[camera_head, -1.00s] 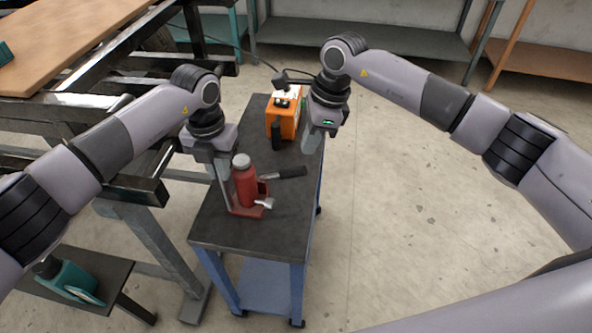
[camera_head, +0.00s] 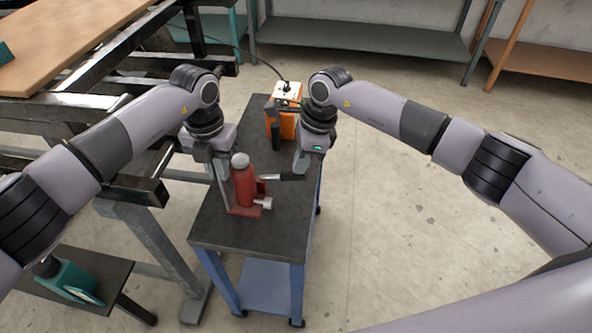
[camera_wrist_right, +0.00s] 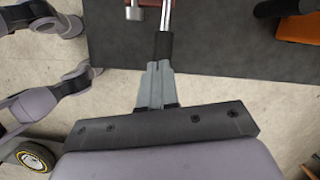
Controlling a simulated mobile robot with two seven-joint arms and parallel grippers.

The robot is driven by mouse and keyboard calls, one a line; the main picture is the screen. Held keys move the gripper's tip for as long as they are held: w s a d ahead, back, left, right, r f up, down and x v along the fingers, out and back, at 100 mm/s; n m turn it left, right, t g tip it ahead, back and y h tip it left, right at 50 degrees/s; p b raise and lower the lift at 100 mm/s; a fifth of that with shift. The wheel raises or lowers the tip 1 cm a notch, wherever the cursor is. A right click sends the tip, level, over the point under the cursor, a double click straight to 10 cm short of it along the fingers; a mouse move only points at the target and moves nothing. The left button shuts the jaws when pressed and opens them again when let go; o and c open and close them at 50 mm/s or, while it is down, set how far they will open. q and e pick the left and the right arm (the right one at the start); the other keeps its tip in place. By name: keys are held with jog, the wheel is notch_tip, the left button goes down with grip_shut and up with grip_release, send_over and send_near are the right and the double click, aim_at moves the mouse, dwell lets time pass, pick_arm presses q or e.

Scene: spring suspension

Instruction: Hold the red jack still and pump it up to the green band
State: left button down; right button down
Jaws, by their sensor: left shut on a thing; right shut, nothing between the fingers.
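The red jack (camera_head: 245,190) stands upright on the dark top of the cart, with a grey cap on top. Its handle, a metal rod with a black grip (camera_head: 293,177), sticks out to the right. My left gripper (camera_head: 228,200) is shut on the jack at its left side. My right gripper (camera_head: 303,172) is shut and empty, at the outer end of the handle. In the right wrist view its fingertips (camera_wrist_right: 157,68) overlap the end of the black grip (camera_wrist_right: 163,46); I cannot tell if they touch. I cannot make out a green band.
An orange box (camera_head: 286,122) with a dark cylinder (camera_head: 276,136) beside it stands at the back of the cart (camera_head: 222,238). A metal frame with a wooden board (camera_head: 70,35) is close on the left. The floor on the right is clear.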

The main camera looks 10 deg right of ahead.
jog(key=shift+f, duration=2.25)
jog(key=shift+d+r, duration=0.1)
jog(key=d, duration=0.3)
jog(key=shift+s+d+r, duration=0.1)
jog(key=shift+s+r, duration=0.15)
jog(key=shift+r, duration=0.1)
jog(key=v, duration=1.2)
jog(key=shift+r, duration=0.15)
jog(key=shift+a, duration=0.2)
